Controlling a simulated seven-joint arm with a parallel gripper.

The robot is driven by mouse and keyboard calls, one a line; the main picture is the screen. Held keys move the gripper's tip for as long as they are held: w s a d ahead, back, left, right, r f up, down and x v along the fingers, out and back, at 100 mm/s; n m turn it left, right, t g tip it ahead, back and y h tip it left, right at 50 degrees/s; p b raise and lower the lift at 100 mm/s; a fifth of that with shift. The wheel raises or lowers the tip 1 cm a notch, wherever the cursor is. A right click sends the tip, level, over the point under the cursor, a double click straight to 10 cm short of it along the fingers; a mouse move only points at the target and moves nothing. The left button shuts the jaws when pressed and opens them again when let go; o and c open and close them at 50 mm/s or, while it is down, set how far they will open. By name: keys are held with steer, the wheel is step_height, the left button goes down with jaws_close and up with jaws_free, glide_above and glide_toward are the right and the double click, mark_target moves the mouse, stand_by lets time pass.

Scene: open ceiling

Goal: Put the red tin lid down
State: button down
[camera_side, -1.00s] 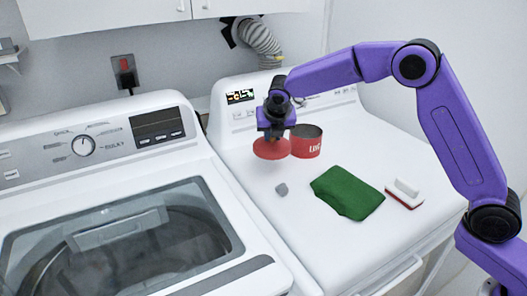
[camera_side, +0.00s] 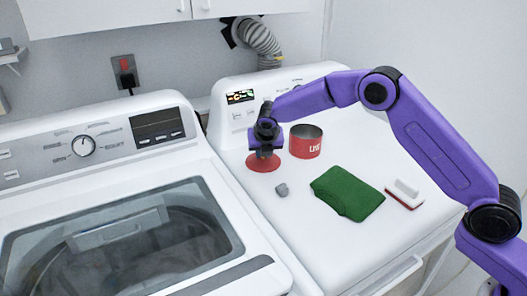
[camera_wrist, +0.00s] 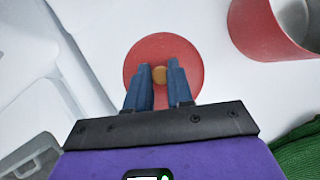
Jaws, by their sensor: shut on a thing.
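The red tin lid (camera_side: 262,163) is a round red disc at the left rear of the dryer top, left of the open red tin (camera_side: 305,142). My gripper (camera_side: 264,150) is over the lid's middle, pointing down. In the wrist view my gripper (camera_wrist: 159,80) has its two blue fingers shut on the tan knob (camera_wrist: 159,75) at the centre of the red lid (camera_wrist: 165,44). The lid looks level and is on or very close to the white top; I cannot tell whether it touches.
A green folded cloth (camera_side: 347,193), a small grey lump (camera_side: 282,189) and a white and red brush (camera_side: 405,193) lie on the dryer top (camera_side: 330,250). The washer (camera_side: 120,230) stands to the left. The control panel (camera_side: 240,112) rises behind.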

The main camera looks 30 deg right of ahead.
steer(key=shift+f, duration=0.15)
steer(key=c, duration=1)
jaws_free()
steer(key=v, duration=1.2)
steer(key=shift+r, duration=0.25)
